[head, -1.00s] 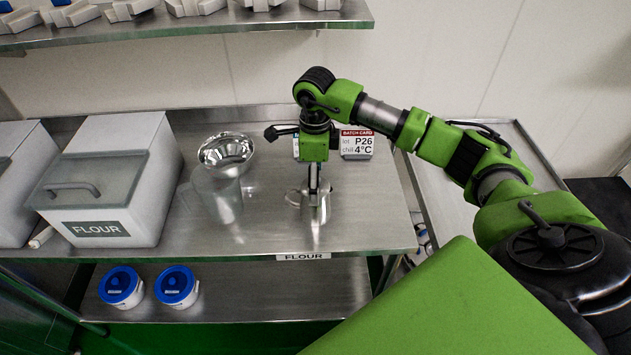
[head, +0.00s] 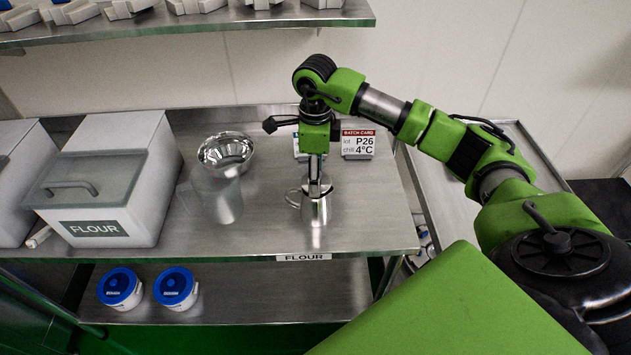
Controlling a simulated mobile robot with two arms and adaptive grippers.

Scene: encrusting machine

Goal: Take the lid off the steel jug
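The steel jug (head: 315,212) stands upright on the steel table near its right front, with its handle on the left. My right gripper (head: 315,187) points straight down over the jug's top, with its fingers close together there. The fingers cover much of the jug's top, so I cannot make out the lid or whether they grip it. My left gripper is not in view.
Left of the jug stand a clear pitcher (head: 217,195) and a steel bowl (head: 226,150). A batch card (head: 357,144) stands behind, right of the gripper. A flour bin (head: 100,180) fills the left. Blue-lidded tubs (head: 176,288) sit on the lower shelf.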

